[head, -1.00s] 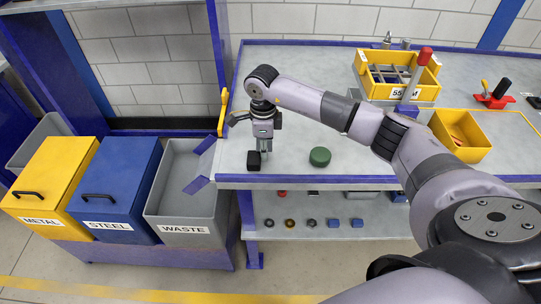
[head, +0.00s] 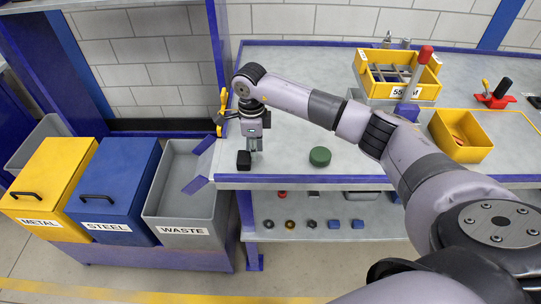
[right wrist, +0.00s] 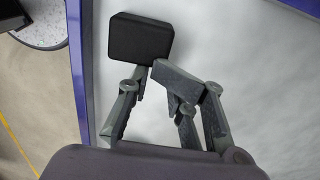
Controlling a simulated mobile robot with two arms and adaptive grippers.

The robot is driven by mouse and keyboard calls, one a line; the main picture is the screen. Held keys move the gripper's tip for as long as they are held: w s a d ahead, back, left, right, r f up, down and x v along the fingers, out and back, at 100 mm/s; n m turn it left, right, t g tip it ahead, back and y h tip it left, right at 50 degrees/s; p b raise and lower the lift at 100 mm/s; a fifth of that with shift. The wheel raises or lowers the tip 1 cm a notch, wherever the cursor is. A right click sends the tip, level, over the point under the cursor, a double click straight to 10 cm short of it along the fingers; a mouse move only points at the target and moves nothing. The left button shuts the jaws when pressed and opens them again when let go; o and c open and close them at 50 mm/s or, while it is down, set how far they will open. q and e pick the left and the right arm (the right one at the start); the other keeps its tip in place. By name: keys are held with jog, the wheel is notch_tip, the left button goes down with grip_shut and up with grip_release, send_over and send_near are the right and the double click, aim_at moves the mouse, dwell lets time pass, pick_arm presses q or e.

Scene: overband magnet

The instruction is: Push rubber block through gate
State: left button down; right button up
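The black rubber block (head: 244,160) lies on the grey bench top near its left edge. It also shows in the right wrist view (right wrist: 140,38), just beyond my fingertips. My right gripper (head: 254,149) points down just right of the block. In the right wrist view my right gripper (right wrist: 150,70) has its fingertips together, against or very near the block's side, not around it. The gate seems to be the opening in the bench's left edge, between a yellow lever (head: 222,104) and blue chute sides (head: 202,165). The grey WASTE bin (head: 186,208) stands below. My left gripper is out of view.
A dark green round piece (head: 320,156) lies right of the block. A yellow crate (head: 461,153) and a yellow sorting box (head: 400,92) stand farther right. Yellow METAL (head: 48,185) and blue STEEL (head: 115,190) bins stand left of the WASTE bin.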

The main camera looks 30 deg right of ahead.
aim_at(219, 158)
jog(key=shift+w+a+f+b, duration=0.1)
jog(key=shift+w+a+b, duration=0.2)
jog(key=shift+a, duration=0.3)
jog(key=shift+w+a+f+b, duration=0.1)
jog(key=shift+w+a+b, duration=0.25)
jog(key=shift+a, duration=0.3)
jog(key=shift+w+a+f+b, duration=0.1)
jog(key=shift+w+a+b, duration=0.2)
jog(key=shift+a, duration=0.3)
jog(key=shift+w+a, duration=0.1)
jog(key=shift+a, duration=0.05)
jog(key=shift+w+a+b, duration=0.3)
jog(key=shift+a, duration=0.15)
jog(key=shift+w+a, duration=0.1)
jog(key=shift+w+a, duration=0.1)
jog(key=shift+a, duration=0.05)
jog(key=shift+w+a+b, duration=0.2)
jog(key=shift+a+b, duration=0.15)
jog(key=shift+w+a, duration=0.15)
jog(key=shift+a, duration=0.05)
jog(key=shift+w+a+b, duration=0.75)
jog(key=shift+a+b, duration=0.05)
jog(key=shift+a, duration=0.3)
jog(key=shift+w+a, duration=0.15)
jog(key=shift+a, duration=0.05)
